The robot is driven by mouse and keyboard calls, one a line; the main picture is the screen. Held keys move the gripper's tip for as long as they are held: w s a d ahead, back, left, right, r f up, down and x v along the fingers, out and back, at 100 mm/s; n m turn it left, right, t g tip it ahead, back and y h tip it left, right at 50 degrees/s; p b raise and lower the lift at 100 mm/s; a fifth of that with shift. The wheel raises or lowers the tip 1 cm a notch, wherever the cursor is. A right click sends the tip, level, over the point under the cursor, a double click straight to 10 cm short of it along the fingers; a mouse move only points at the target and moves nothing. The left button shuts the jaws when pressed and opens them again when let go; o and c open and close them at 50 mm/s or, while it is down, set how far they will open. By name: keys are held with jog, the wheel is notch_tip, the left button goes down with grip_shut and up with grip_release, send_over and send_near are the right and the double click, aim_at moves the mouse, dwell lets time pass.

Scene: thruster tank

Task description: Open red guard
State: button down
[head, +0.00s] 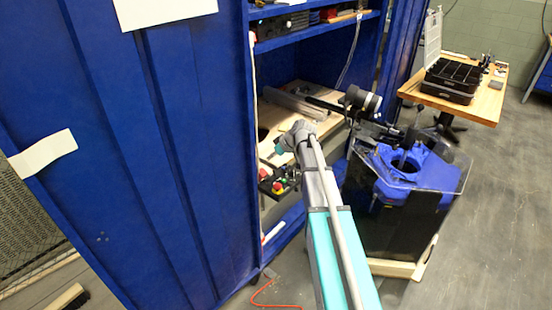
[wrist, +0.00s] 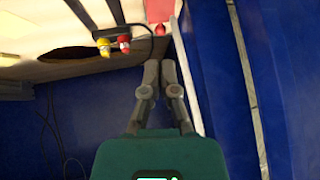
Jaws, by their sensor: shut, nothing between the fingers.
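A red piece (wrist: 158,10), which looks like the red guard, is at the top edge of the wrist view and is partly cut off. In the head view my arm reaches into the blue cabinet. The red guard cannot be made out clearly there.
A control box with a red button (head: 278,187) is at the blue cabinet's (head: 190,130) opening. Red and yellow buttons (wrist: 124,41) are left of my fingers. A blue wall with a pale strip is close on their right. A clear-topped tank (head: 410,170) stands right of my arm.

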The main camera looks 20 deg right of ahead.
aim_at(259, 173)
jog(key=shift+b+x, duration=2.3)
jog(key=shift+x, duration=1.1)
